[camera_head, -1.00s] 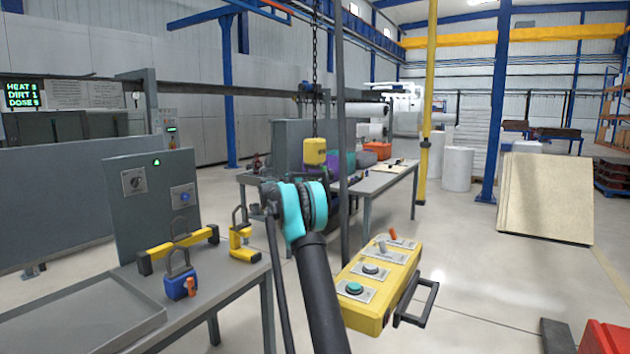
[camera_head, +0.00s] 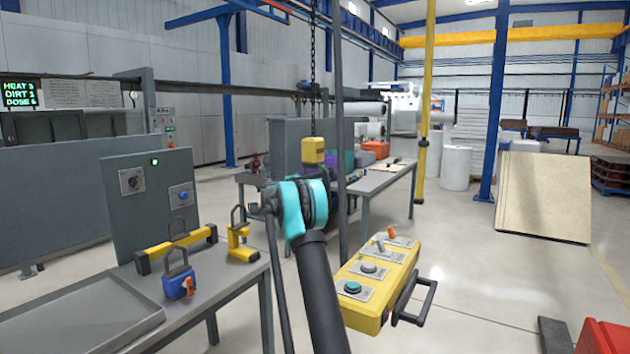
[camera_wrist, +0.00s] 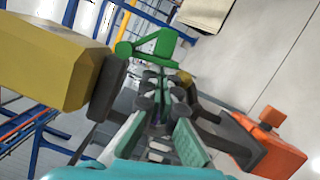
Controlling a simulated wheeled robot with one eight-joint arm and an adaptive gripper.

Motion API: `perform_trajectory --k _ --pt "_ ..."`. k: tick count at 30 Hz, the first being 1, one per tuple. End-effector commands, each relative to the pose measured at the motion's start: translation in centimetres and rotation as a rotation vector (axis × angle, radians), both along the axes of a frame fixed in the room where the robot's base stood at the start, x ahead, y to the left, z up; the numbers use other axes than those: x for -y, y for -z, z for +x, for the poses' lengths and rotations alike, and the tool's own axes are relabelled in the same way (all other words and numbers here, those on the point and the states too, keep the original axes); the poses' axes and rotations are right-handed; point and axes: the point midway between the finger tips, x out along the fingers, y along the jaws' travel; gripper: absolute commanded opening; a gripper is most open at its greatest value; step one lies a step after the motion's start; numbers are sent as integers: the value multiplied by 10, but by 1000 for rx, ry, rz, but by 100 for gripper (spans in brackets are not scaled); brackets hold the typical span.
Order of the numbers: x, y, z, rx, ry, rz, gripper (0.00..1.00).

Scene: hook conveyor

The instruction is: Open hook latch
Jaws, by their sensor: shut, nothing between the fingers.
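A yellow hoist block (camera_head: 313,150) hangs on a dark chain in the head view, just above and behind my teal wrist, which hides what hangs below it. In the wrist view the yellow block (camera_wrist: 50,62) is large at the left, with a dark grey part on its near end. My gripper (camera_wrist: 161,84) is shut and empty. A green bracket-like part (camera_wrist: 155,46) shows just beyond its fingertips; I cannot tell whether they touch, or whether this is the latch. An orange part (camera_wrist: 272,140) joined to a dark piece lies at the lower right.
A yellow control box (camera_head: 375,285) with buttons and a handle stands right of my arm. A grey bench (camera_head: 215,290) at the left holds a blue padlock (camera_head: 178,286) and yellow pieces. A work table (camera_head: 385,183) stands behind. A dark vertical pole (camera_head: 340,120) passes close to my wrist.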

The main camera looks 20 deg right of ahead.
Motion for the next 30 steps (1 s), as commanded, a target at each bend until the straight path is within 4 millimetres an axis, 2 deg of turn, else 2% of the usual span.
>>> perform_trajectory --k 14,30 --pt "14 2 -18 -345 1 -268 0" --pt "29 -9 -36 -750 1 -584 0"
